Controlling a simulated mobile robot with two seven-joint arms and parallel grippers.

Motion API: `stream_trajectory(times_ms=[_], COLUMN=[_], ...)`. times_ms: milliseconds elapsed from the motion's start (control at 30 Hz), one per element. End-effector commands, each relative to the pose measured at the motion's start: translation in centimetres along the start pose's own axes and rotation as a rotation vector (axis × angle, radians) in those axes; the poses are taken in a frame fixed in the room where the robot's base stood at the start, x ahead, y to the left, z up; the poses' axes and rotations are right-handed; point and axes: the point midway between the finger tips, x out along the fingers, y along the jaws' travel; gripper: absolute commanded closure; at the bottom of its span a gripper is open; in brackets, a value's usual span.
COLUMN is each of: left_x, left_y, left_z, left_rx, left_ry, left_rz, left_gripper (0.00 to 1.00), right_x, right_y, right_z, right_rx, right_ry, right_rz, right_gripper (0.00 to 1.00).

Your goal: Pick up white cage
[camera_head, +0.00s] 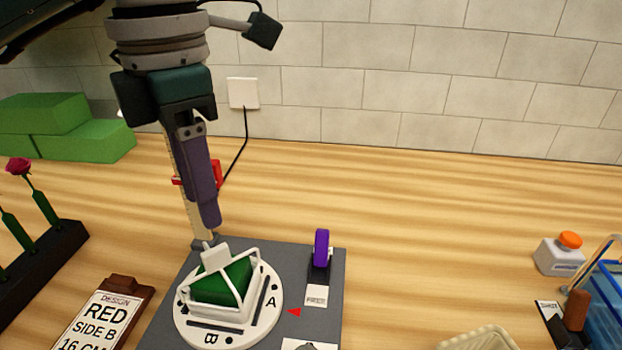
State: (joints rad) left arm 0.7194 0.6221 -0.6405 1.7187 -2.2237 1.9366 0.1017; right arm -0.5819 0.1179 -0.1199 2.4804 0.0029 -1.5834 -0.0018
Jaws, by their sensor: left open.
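The white cage (247,298) sits over a green foam block (222,283) on a round white turntable (234,337). The cage has thin bars and a flat white tab (214,256) standing at its back upper edge. My left gripper (209,217) comes down from the top left, its purple finger pointing down. It is open and empty. In the picture its tip is just above the tab, apart from it; the exact depth gap is hard to judge. One finger hides the other. My right gripper is out of view.
A ruler post (187,208) with a red slider stands behind the turntable. A purple-topped lever (321,249) is right of it on the grey base (332,285). A clipboard (103,320) reads RED, SIDE B, 16 CM.

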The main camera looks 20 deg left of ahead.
Motion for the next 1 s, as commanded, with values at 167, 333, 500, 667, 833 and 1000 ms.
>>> stream_trajectory(times_ms=[167, 333, 500, 667, 833, 1000], left_x=[1.9, 4.0, 6.6, 7.3, 7.2, 7.2], left_y=[-0.1, -0.2, -0.1, 0.0, 0.0, 0.0], left_z=[0.0, -0.1, -0.1, -0.1, -0.1, -0.1], left_rx=[0.001, 0.001, 0.002, 0.003, 0.003, 0.003], left_ry=[-0.001, 0.002, -0.001, -0.003, -0.004, -0.004], left_rz=[-0.004, -0.008, -0.006, -0.003, -0.003, -0.003], left_gripper=[0.53, 0.53, 0.53, 0.53, 0.56, 0.75], right_x=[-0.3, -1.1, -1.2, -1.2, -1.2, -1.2], right_y=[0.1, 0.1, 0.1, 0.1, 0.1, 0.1], right_z=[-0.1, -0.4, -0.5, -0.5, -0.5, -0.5], right_rx=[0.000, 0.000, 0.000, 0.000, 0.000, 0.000], right_ry=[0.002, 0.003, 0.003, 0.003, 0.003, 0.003], right_rz=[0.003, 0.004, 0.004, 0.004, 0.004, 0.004], right_gripper=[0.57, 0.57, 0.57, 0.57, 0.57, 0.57])
